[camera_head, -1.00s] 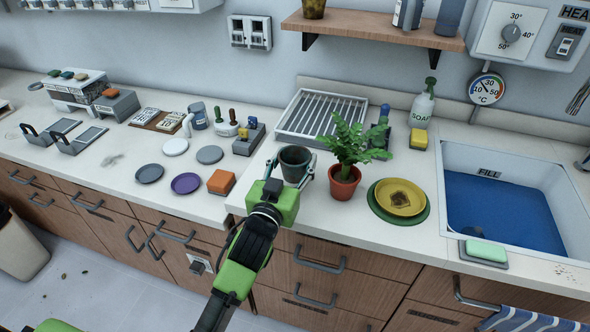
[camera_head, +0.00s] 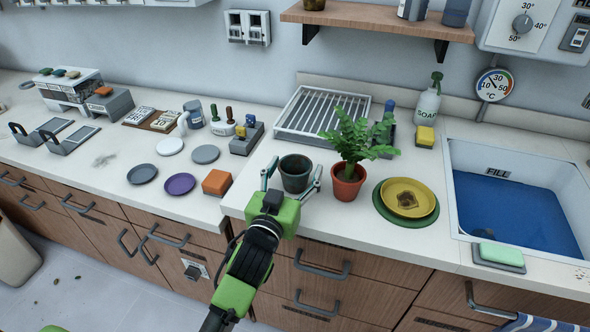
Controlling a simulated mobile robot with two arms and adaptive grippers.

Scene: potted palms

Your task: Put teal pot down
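The dark teal pot (camera_head: 295,175) stands upright and empty-looking on the counter, in front of the drying rack. My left gripper (camera_head: 291,184) reaches in from the front, with one finger on each side of the pot. Its fingers are spread wide, and a gap shows between them and the pot. The lower front of the pot is partly hidden by the green gripper body. My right gripper is not in view.
A terracotta pot with a green palm (camera_head: 347,184) stands close to the right. A yellow dish on a green plate (camera_head: 408,199), then the sink (camera_head: 490,170), lie beyond. An orange block (camera_head: 217,182) is to the left. The drying rack (camera_head: 322,113) stands behind.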

